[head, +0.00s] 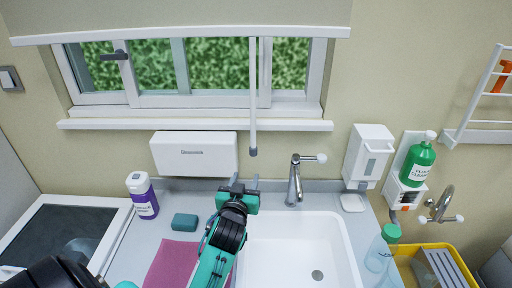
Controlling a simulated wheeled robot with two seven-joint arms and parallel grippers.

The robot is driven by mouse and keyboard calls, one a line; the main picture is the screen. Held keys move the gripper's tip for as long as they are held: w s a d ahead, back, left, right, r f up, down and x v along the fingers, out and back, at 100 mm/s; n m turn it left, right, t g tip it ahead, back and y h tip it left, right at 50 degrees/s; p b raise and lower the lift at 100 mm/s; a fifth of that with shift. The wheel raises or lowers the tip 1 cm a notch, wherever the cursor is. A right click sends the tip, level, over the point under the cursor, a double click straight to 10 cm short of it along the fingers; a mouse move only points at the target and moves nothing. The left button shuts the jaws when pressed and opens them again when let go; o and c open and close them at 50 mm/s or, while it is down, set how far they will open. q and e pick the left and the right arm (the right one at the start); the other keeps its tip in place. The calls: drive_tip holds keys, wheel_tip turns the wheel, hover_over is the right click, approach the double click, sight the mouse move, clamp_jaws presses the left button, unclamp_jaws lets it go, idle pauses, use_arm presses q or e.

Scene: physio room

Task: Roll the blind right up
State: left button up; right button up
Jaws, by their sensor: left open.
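The beige blind (180,14) hangs at the top, and its white bottom bar (180,34) crosses the upper part of the window. A thin white rod (252,95) hangs down in front of the window from around the bar and ends in a grey tip (253,152) below the sill. My left gripper (246,182) is open, just below the tip and apart from it in the picture. How far it is from the rod in depth is unclear. The top of the blind is out of view. My right gripper is not in view.
The sink (300,250) and tap (294,180) are right of my gripper. A white dispenser box (194,153) is on the wall to the left. A purple-and-white bottle (143,195), a teal sponge (185,222) and a pink cloth (170,264) are on the counter.

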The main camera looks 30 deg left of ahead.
sight(252, 152)
use_arm(q)
drive_tip(key=p+x, duration=0.1)
drive_tip(key=x, duration=0.3)
drive_tip(key=r+p+x, duration=0.1)
drive_tip(key=x, duration=0.3)
drive_tip(key=p+x, duration=0.2)
drive_tip(key=x, duration=0.2)
drive_tip(key=shift+r, duration=0.3)
drive_tip(key=shift+w+a+f, duration=0.15)
drive_tip(key=shift+w+a, duration=0.2)
drive_tip(key=shift+w, duration=0.3)
clamp_jaws()
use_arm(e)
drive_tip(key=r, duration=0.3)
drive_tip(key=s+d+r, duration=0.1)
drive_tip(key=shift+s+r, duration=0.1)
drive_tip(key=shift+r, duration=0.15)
